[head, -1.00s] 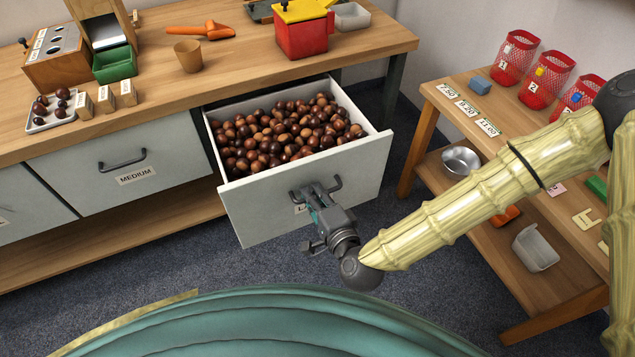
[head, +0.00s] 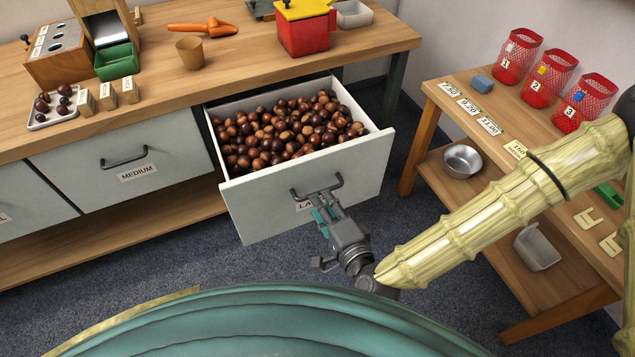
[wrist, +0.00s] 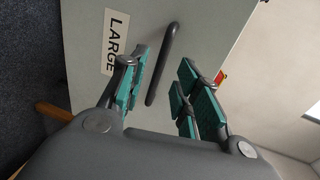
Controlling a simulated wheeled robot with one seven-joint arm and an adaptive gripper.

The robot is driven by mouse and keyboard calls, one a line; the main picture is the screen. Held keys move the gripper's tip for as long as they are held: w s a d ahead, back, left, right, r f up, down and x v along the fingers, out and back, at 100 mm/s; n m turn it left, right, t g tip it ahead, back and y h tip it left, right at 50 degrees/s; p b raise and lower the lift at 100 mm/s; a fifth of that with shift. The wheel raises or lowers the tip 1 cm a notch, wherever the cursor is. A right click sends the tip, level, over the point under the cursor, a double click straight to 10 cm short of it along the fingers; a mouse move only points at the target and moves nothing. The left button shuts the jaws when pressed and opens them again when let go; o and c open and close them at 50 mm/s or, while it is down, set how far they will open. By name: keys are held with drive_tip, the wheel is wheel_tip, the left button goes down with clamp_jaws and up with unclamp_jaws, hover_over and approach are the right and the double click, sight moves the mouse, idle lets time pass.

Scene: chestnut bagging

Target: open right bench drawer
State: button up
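The right bench drawer (head: 300,193) stands pulled out in the head view, full of brown chestnuts (head: 285,132). Its front carries a dark bar handle (head: 317,190) and a label that reads LARGE in the wrist view (wrist: 117,42). My gripper (head: 326,212) is just in front of the drawer front, below and near the handle. In the wrist view the teal-padded fingers of my gripper (wrist: 162,92) are spread apart, with the handle (wrist: 163,62) showing between and beyond them. The fingers do not appear to be closed on the handle.
The MEDIUM drawer (head: 122,165) to the left is shut. The bench top (head: 235,65) holds a red and yellow box (head: 303,28), a cup (head: 190,53) and a chestnut tray (head: 54,118). A shelf table (head: 440,100) with red mesh baskets (head: 547,76) stands at right. Carpet (head: 215,262) lies between.

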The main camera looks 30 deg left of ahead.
drive_tip(key=v, duration=0.7)
drive_tip(key=shift+d+f, duration=0.1)
idle(0.4)
drive_tip(key=s+d+f+n+g+h, duration=0.3)
drive_tip(key=d+f+h, duration=0.2)
drive_tip(key=d+f, duration=0.75)
drive_tip(key=s+d+f+n+g+h, duration=0.2)
drive_tip(key=d+f+g+h, duration=0.15)
drive_tip(key=d+f, duration=0.85)
drive_tip(key=s+d+f+n+g+h, duration=0.1)
drive_tip(key=s+d+h, duration=0.1)
drive_tip(key=d, duration=0.5)
drive_tip(key=s+d+f+g+h, duration=0.1)
drive_tip(key=s+d+h, duration=0.1)
drive_tip(key=d, duration=0.6)
wheel_tip(320, 180, up, 22)
drive_tip(key=p, duration=2.1)
drive_tip(key=shift+d+p, duration=0.25)
drive_tip(key=shift+p, duration=0.1)
